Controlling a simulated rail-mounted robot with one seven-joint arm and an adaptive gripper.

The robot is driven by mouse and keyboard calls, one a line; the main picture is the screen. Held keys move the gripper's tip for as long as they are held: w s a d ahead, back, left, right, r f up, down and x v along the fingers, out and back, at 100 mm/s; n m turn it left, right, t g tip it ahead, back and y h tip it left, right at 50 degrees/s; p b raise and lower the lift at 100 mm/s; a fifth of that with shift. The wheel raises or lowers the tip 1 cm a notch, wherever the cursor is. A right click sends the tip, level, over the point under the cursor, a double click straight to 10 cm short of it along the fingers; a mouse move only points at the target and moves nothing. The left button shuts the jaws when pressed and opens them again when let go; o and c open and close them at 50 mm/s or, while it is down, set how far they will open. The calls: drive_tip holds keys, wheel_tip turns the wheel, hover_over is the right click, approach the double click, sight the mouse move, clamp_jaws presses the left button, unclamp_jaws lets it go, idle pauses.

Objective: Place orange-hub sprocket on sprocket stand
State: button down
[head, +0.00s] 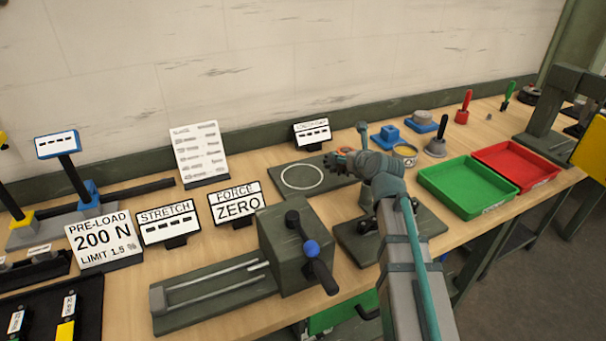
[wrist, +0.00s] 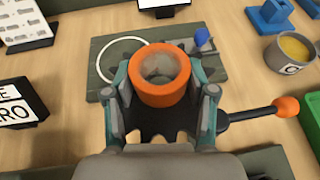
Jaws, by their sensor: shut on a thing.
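The orange-hub sprocket shows in the wrist view as an orange ring-shaped hub (wrist: 160,90) with dark teeth below it. My gripper (wrist: 162,92) is shut on the hub, one finger on each side. In the head view my gripper (head: 362,163) holds the sprocket (head: 342,160) near the right end of a dark green plate with a white circle (head: 281,180). The plate also shows in the wrist view (wrist: 103,48); the sprocket and fingers cover part of it. I cannot tell for sure which fixture is the sprocket stand.
A small sign (head: 311,132) stands behind the plate. A grey cup with yellow contents (head: 404,155) and blue blocks (head: 388,135) stand to the right. Green (head: 468,187) and red (head: 515,163) trays lie further right. A dark green block fixture with a blue-knobbed lever (head: 290,245) stands in front.

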drive_tip(key=s+a+n+g+y+p, duration=0.2)
drive_tip(key=a+n+y, duration=0.2)
drive_tip(key=a, duration=1.6)
drive_tip(key=p, duration=0.2)
hover_over(304, 177)
drive_tip(key=s+a, duration=0.1)
drive_tip(key=shift+n+g+y, duration=0.3)
wheel_tip(304, 177, down, 8)
drive_tip(key=shift+s+r, duration=0.15)
drive_tip(key=shift+r, duration=0.05)
drive_tip(key=shift+w+d+f, duration=0.2)
drive_tip(key=shift+w+f, duration=0.1)
drive_tip(key=shift+f, duration=0.15)
drive_tip(key=shift+w+d+f, duration=0.15)
drive_tip(key=shift+w+f, duration=0.1)
drive_tip(key=shift+f, duration=0.2)
drive_tip(key=shift+w+d+f, duration=0.1)
drive_tip(key=shift+w+f, duration=0.05)
drive_tip(key=shift+f, duration=1.55)
drive_tip(key=c, duration=0.8)
unclamp_jaws()
drive_tip(key=shift+f, duration=0.25)
drive_tip(key=o, duration=0.4)
drive_tip(key=shift+o, duration=0.2)
drive_tip(key=shift+r, duration=0.2)
